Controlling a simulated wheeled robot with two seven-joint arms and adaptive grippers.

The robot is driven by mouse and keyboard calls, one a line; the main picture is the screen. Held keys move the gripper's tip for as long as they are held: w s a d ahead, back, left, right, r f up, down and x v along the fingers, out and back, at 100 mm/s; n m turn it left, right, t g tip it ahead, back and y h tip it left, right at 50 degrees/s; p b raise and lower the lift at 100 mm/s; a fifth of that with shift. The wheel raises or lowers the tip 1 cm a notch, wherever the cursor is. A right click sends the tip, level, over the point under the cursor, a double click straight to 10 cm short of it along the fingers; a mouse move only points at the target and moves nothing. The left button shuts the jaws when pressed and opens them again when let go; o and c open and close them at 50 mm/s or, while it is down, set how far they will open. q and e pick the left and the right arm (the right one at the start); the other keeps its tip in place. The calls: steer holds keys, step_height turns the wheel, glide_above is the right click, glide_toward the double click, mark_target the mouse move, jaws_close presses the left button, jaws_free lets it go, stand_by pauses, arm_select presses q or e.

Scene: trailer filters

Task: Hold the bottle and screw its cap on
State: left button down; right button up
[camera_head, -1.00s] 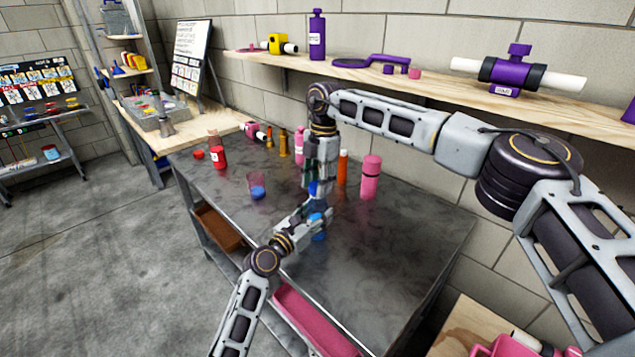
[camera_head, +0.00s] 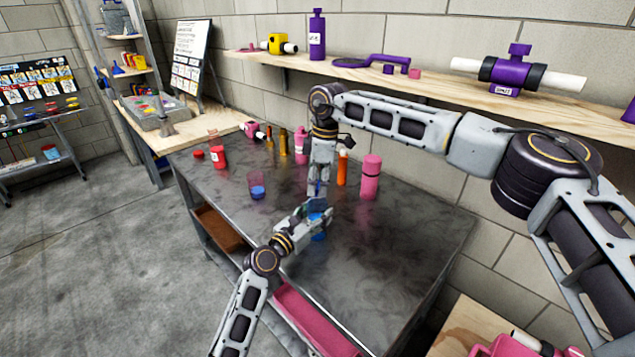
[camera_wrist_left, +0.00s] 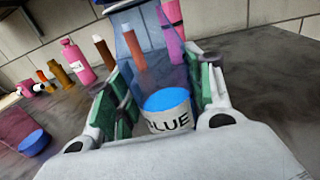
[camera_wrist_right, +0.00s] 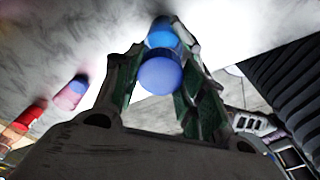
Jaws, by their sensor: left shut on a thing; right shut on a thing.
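The clear bottle with blue contents and a "BLUE" label (camera_wrist_left: 168,118) stands between the fingers of my left gripper (camera_wrist_left: 160,92). My left gripper is shut on the bottle, low over the table. My right gripper (camera_head: 318,194) points down from directly above and is shut on the blue cap (camera_wrist_right: 160,76). In the right wrist view, the bottle's blue (camera_wrist_right: 162,36) shows just beyond the cap. Whether cap and bottle neck touch is hidden by the fingers.
On the grey table (camera_head: 385,260), a clear cup with blue (camera_head: 257,187) stands left of the grippers. A pink bottle (camera_head: 371,177) and an orange bottle (camera_head: 342,168) stand close to the right gripper. A red bottle (camera_head: 218,152) is farther left. The table's front right is clear.

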steer(key=shift+m+t, duration=0.3)
steer(key=shift+m, duration=2.2)
steer(key=o, duration=0.7)
steer(key=shift+r, duration=0.1)
steer(key=shift+r, duration=2.2)
steer(key=shift+f, duration=0.15)
steer(key=shift+c, duration=0.4)
